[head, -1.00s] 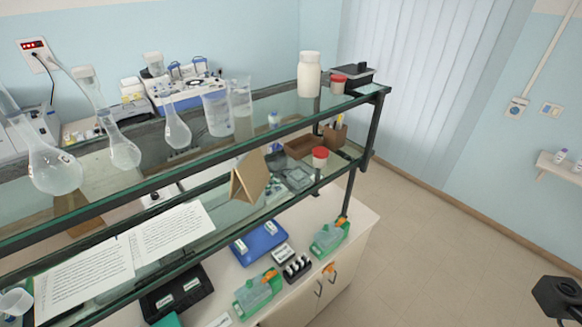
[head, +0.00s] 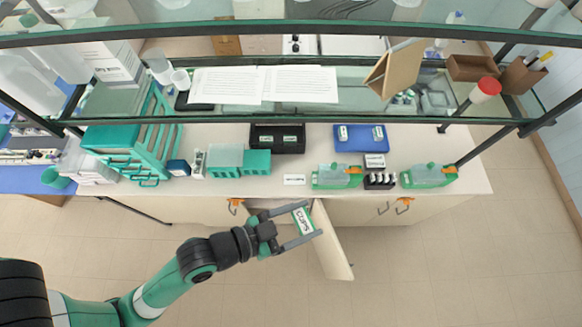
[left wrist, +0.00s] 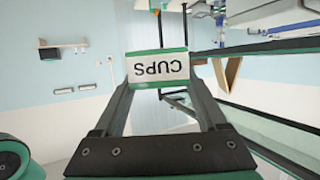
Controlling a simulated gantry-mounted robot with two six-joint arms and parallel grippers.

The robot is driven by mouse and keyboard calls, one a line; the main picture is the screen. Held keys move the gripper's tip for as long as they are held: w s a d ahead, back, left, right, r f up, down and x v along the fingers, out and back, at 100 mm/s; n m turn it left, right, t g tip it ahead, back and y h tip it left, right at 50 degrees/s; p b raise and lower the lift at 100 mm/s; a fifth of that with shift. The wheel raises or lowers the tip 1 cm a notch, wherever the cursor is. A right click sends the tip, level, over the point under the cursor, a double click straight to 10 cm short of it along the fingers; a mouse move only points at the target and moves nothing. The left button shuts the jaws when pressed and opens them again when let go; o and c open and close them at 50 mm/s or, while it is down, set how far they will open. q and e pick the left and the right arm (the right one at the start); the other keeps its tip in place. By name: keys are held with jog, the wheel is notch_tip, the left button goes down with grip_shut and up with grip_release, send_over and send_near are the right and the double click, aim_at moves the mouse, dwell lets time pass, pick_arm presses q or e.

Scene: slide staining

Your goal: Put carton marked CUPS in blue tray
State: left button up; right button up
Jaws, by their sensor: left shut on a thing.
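The carton marked CUPS (head: 302,220) is small and white with green edges. My left gripper (head: 311,221) is shut on it and holds it in front of the bench's front edge, over the open cabinet door. The blue tray (head: 361,146) lies on the bench, farther back and to the right of the gripper. Two small white-and-green cartons are in it. My right gripper is not in view.
A black tray (head: 277,147) with small cartons lies left of the blue tray. Green-based bottles (head: 337,176), a black vial rack (head: 380,180) and a white label (head: 294,180) line the front edge. Glass shelves (head: 330,113) overhang the back. The cabinet door (head: 332,245) stands open below.

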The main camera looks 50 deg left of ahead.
pick_arm(q)
jog(key=shift+s+d+r+m+h, duration=0.15)
jog(key=shift+d+r+m+h, duration=0.15)
jog(key=shift+d+r, duration=0.6)
jog(key=shift+a, duration=0.1)
jog(key=shift+a+f, duration=0.1)
jog(key=shift+a, duration=0.25)
jog(key=w+a+f+n+y, duration=0.2)
jog(key=a+f+n+y, duration=0.2)
jog(key=a+f, duration=0.6)
notch_tip(320, 180, down, 2)
jog(key=shift+a+f+n+t+y, duration=0.2)
jog(key=shift+n+t+y, duration=0.15)
jog(key=shift+y, duration=0.35)
